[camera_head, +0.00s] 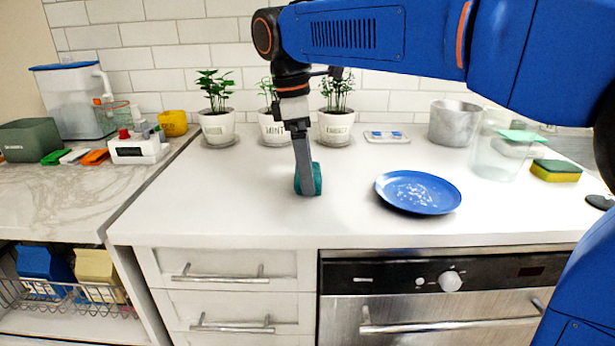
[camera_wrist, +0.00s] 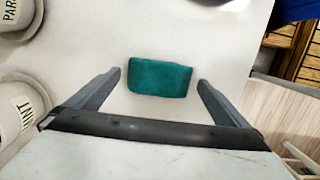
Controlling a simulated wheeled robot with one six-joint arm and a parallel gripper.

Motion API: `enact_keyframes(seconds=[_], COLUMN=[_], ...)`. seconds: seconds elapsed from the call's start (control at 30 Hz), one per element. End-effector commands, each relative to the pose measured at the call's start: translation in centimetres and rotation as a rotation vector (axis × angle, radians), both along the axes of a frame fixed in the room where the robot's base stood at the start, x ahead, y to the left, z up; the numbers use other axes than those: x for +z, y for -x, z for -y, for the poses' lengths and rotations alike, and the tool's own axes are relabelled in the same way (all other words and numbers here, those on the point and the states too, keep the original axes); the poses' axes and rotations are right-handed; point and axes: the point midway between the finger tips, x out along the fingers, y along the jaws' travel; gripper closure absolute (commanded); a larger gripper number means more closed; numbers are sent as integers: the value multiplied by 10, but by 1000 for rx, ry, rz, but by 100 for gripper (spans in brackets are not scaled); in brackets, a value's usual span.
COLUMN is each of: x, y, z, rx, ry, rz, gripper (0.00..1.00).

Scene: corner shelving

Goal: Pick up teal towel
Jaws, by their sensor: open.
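The teal towel (camera_head: 316,180) is a small, folded or rolled piece on the white countertop, partly hidden behind my gripper in the head view. It also shows in the wrist view (camera_wrist: 160,78), lying flat-edged between and slightly beyond my fingertips. My gripper (camera_head: 307,188) points down at the towel. In the wrist view its two fingers (camera_wrist: 158,80) stand apart, one on each side of the towel, with gaps on both sides.
A blue plate (camera_head: 418,192) with white bits lies to the right of the towel. Potted herbs (camera_head: 217,128) stand behind, along the tiled wall. A metal pot (camera_head: 454,123), a clear container (camera_head: 494,158) and a sponge (camera_head: 556,170) are at the right. The counter left of the towel is clear.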

Motion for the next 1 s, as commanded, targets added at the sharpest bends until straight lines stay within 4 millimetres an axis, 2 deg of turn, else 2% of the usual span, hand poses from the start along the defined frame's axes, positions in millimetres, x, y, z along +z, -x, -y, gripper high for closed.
enact_keyframes(seconds=[0.3,0.33,0.4,0.5,0.83,1.0], x=[-6,-6,-6,-6,-3,18], y=[0,0,0,0,0,-1], z=[1,1,1,1,1,0], rx=[0,0,0,0,0,0], ry=[-1,-1,-1,-1,-1,-2], rz=[1,1,1,1,2,3], gripper=[0,2,19,39,39,39])
